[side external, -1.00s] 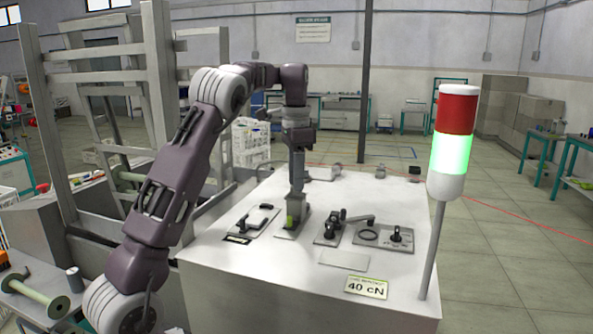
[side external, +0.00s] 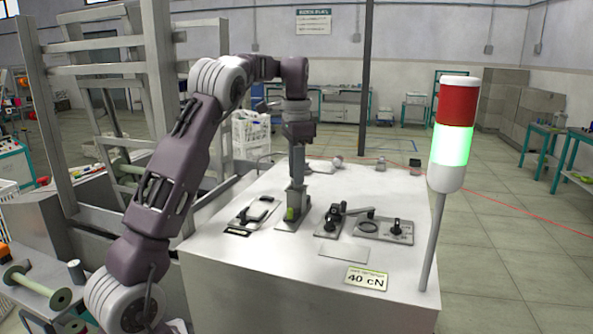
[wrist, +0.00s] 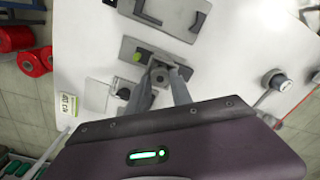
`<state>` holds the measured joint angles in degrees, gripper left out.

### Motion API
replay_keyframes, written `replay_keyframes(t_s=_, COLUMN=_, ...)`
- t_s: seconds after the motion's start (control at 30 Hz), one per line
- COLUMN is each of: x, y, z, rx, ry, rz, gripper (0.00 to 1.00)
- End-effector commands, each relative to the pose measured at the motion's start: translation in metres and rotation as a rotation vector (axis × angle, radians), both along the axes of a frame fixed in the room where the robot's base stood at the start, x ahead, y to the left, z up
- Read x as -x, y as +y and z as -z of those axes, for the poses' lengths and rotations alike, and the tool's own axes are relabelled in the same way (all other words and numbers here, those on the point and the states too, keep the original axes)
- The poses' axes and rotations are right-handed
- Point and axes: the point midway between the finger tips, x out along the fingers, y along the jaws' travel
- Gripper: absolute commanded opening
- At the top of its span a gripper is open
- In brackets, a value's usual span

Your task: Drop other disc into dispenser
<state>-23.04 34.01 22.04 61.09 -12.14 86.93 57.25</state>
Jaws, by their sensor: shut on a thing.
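My gripper (wrist: 166,80) points down at the worktop, its fingers shut on a small grey disc (wrist: 162,77) with a dark centre. That green part also shows in the wrist view (wrist: 138,56), just up and left of the fingertips. This fixture may be the dispenser; I cannot tell for sure. The disc is hidden in the side view, and I cannot tell whether it touches the fixture.
A lever fixture (side external: 331,222) and a plate with a ring and black knob (side external: 397,231) stand to the right. A handled plate (side external: 250,214) lies left. A blank plate (side external: 343,254) and a "40 cN" sign (side external: 367,279) lie in front. The signal tower (side external: 453,140) glows green.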

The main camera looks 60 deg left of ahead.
Motion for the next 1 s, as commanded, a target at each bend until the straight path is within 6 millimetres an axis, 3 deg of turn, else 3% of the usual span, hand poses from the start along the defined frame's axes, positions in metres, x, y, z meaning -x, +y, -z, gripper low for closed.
replay_keyframes(t_s=1.0, x=0.0, y=0.0, z=0.0088, rx=0.0, ry=0.0, rz=0.0, gripper=0.04)
